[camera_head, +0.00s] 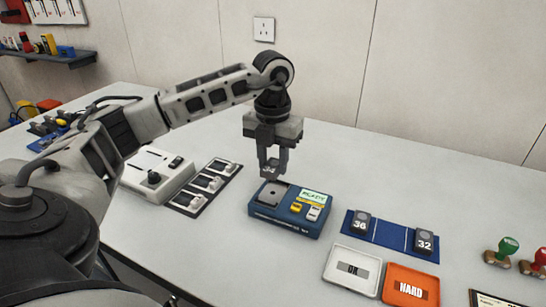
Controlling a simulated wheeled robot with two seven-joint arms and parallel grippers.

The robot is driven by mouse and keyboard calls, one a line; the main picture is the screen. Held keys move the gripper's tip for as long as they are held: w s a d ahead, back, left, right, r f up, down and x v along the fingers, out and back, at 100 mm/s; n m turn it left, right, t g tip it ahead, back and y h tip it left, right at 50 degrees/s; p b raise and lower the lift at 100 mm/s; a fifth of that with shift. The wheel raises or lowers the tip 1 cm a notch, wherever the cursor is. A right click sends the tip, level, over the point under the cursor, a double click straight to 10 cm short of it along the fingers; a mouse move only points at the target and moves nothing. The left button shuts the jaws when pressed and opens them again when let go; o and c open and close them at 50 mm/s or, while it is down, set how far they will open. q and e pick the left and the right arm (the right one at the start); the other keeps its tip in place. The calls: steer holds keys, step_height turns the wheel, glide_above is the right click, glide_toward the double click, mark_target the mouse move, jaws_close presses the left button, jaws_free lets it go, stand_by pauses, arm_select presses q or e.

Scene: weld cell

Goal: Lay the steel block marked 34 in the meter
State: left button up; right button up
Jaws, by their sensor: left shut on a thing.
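My left gripper (272,158) points down and is shut on a dark steel block marked 34 (269,170). It holds the block just above the back left part of the blue meter (262,213). The meter has a grey recessed plate on its left, a lit green display and a yellow and a white button. The block looks apart from the meter, but the exact gap is hard to tell. Two other dark blocks, marked 36 (361,222) and 32 (424,241), stand on a blue mat (391,236). My right gripper is not in view.
A white tray (337,285) and an orange tray marked HARD (424,299) lie at the front. Green (503,252) and red (537,263) stamps stand at the right. A white control box (150,180) and a dark panel (206,187) sit left of the meter. The table behind the meter is clear.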

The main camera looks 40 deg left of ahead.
mark_target(273, 193)
arm_select(q)
step_height(273, 193, down, 3)
steer(key=shift+f+b, duration=0.1)
steer(key=shift+b, duration=1)
steer(key=shift+f+b, duration=0.55)
steer(key=shift+f, duration=0.8)
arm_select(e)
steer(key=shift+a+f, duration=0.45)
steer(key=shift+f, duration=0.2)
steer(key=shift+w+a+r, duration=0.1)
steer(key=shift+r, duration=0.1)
